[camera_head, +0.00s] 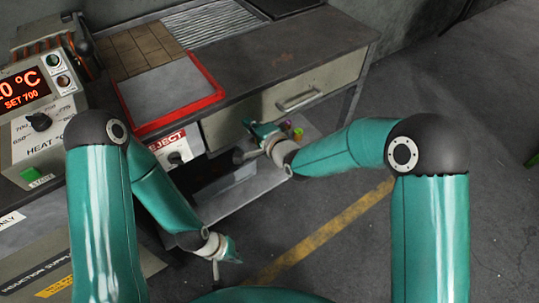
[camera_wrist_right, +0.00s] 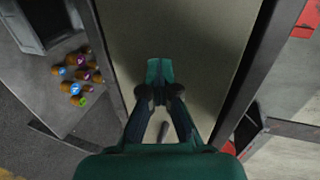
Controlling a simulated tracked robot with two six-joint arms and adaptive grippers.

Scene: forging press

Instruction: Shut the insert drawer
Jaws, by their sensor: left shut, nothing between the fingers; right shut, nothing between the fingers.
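The insert drawer (camera_head: 240,117) has a beige front with a bar handle (camera_head: 300,100), under the bench top in the head view. Its front looks about level with the bench face; I cannot tell whether a small gap is left. My right gripper (camera_head: 256,132) is shut and empty, low in front of the left part of the drawer front. In the right wrist view its fingertips (camera_wrist_right: 159,70) lie over a beige panel (camera_wrist_right: 190,30); contact cannot be told. My left gripper (camera_head: 232,254) is shut and empty, low at the lower middle, away from the drawer.
Several brown pieces with coloured tops (camera_wrist_right: 76,76) stand on a lower surface beside the panel. A red-rimmed tray (camera_head: 218,92) lies on the bench top. The heater control box (camera_head: 38,122) is at left. Floor with a yellow line (camera_head: 320,235) is clear at right.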

